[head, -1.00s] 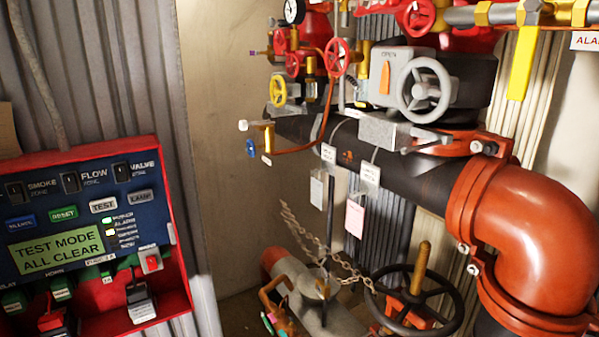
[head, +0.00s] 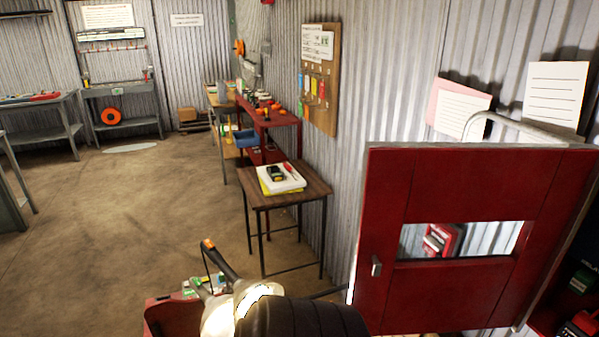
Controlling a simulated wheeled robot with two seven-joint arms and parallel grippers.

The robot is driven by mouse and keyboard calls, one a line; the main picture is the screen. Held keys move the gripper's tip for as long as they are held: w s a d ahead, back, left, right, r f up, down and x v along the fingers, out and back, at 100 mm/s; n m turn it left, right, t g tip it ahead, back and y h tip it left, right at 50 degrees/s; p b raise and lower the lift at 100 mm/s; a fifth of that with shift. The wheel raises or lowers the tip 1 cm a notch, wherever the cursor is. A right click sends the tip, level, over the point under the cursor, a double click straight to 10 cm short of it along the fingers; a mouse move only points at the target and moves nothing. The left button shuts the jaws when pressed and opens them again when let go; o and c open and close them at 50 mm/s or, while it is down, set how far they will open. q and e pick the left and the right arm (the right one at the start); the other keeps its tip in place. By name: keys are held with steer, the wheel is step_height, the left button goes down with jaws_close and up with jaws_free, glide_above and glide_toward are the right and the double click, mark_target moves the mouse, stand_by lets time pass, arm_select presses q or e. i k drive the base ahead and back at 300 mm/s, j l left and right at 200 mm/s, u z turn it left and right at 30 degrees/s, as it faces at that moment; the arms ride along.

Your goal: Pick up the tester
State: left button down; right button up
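A small black and yellow handheld device (head: 276,173), which looks like the tester, lies on white and yellow papers (head: 282,184) on a small wooden-topped table (head: 312,190). A thin red item (head: 291,171) lies beside it on the papers. The device is small in the view, so its face cannot be read.
An open red cabinet door (head: 480,178) with a window fills the right. A red bench (head: 285,118) stands farther back. Open floor (head: 120,230) lies left.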

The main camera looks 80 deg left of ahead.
mark_target(273, 171)
steer(key=u, duration=2.95)
steer(key=i+j+u, duration=0.2)
steer(key=j+u, duration=0.15)
steer(key=j, duration=0.25)
steer(key=i+j+u, duration=0.35)
steer(key=j, duration=0.2)
steer(key=i+j+u, duration=0.7)
steer(key=j, duration=0.15)
steer(key=i+j+u, duration=0.1)
steer(key=i, duration=0.4)
steer(key=i+j+u, duration=0.1)
steer(key=i, duration=0.4)
steer(key=i+l+z, duration=0.1)
steer(key=i+z, duration=0.2)
steer(key=i, duration=0.25)
steer(key=i+j+z, duration=0.1)
steer(key=i+z, duration=0.25)
steer(key=i, duration=0.25)
steer(key=i+j+z, duration=0.3)
steer(key=i, duration=0.25)
steer(key=i+l+z, duration=0.2)
steer(key=i+z, duration=0.25)
steer(key=i+l+z, duration=0.1)
steer(key=i+z, duration=0.7)
steer(key=z, duration=0.15)
steer(key=i+j+z, duration=0.3)
steer(key=z, duration=0.15)
steer(key=i, duration=0.1)
